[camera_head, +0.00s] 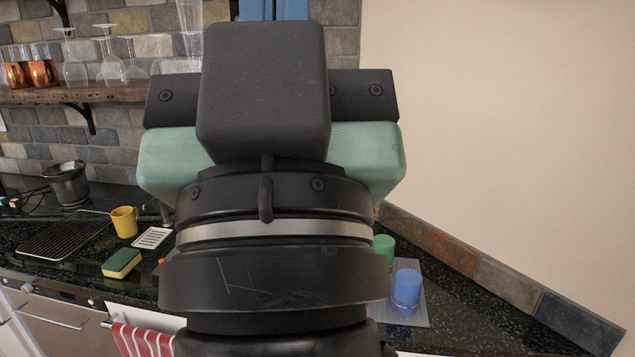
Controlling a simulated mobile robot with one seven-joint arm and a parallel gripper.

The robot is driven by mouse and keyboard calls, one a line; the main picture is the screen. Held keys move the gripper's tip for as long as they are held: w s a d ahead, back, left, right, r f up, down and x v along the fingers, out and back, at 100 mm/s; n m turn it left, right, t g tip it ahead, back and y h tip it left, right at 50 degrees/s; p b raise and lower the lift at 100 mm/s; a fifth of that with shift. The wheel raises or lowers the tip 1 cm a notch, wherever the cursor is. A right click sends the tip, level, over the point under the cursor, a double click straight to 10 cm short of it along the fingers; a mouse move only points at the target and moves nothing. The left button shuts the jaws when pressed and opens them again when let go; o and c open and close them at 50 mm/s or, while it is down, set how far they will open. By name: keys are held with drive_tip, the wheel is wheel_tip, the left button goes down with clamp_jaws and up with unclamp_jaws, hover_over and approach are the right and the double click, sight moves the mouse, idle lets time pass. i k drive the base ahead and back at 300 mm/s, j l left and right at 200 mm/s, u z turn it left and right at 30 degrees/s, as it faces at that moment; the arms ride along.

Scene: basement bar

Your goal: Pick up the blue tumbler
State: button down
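A blue tumbler (407,290) stands on a light grey mat (421,308) on the dark counter, low and right of centre. My gripper (264,95) fills the middle of the view, seen from behind with its black and teal housing. It is up and to the left of the tumbler in the picture, apart from it. Muted blue upright parts (272,9) show above the housing at the top edge; I cannot tell what they are. The fingertips are not clearly visible, so I cannot tell whether the gripper is open or shut.
A green cup (384,247) stands just behind the tumbler, partly hidden by my arm. A yellow mug (125,221), sponge (121,263) and black rack (64,235) are on the left counter. Glasses and copper mugs (42,72) stand on a shelf. A wall rises at right.

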sight(405, 299)
drive_tip(key=i+j+z, duration=0.35)
drive_tip(key=i, duration=0.15)
drive_tip(key=i+j+z, duration=0.3)
drive_tip(key=i, duration=0.15)
drive_tip(key=i+j+z, duration=0.35)
drive_tip(key=i+j, duration=0.05)
drive_tip(key=j, duration=0.1)
